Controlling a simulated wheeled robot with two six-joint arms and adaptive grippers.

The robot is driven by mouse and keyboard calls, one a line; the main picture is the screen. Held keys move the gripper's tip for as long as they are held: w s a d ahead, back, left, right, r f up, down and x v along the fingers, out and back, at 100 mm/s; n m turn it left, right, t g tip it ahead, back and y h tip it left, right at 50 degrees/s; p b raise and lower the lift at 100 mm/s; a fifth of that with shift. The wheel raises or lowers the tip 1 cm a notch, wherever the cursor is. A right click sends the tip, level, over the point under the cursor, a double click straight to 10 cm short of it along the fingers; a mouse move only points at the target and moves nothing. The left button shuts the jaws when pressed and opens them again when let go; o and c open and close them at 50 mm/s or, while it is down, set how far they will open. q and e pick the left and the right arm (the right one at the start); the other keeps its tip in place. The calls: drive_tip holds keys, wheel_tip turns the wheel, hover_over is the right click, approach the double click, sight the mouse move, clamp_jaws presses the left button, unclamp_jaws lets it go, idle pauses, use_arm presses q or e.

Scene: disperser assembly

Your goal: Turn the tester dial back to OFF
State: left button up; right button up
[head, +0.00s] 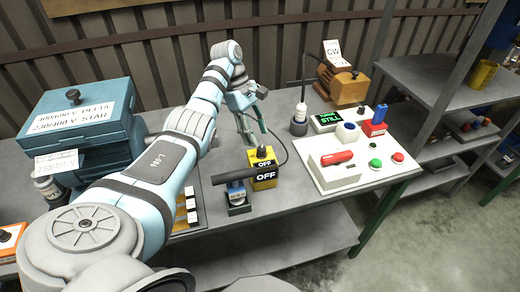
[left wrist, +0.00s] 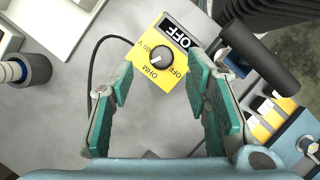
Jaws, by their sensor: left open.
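The tester (head: 264,172) is a yellow box on the table with a black dial (head: 262,152) on top. Its black display reads OFF in both views. My left gripper (head: 251,124) is open and empty, just behind and above the tester. In the left wrist view, the green fingers of my left gripper (left wrist: 160,88) stand wide apart, with the dial beyond them, untouched. My right gripper is out of view.
A black cable runs from the tester. A black-handled tool (head: 238,173) stands to its left. A white control board (head: 340,178) with buttons is at the right.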

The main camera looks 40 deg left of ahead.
sight(261, 148)
use_arm(q)
drive_tip(key=x, duration=0.3)
drive_tip(key=shift+a+b, duration=0.2)
drive_tip(key=shift+b, duration=0.1)
drive_tip(key=shift+d+f+p, duration=0.25)
drive_tip(key=shift+f+p, duration=0.05)
drive_tip(key=shift+p, duration=0.1)
drive_tip(key=shift+d+f, duration=0.25)
drive_tip(key=shift+f, duration=0.15)
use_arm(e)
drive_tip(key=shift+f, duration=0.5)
use_arm(q)
clamp_jaws()
drive_tip(key=shift+a, duration=0.1)
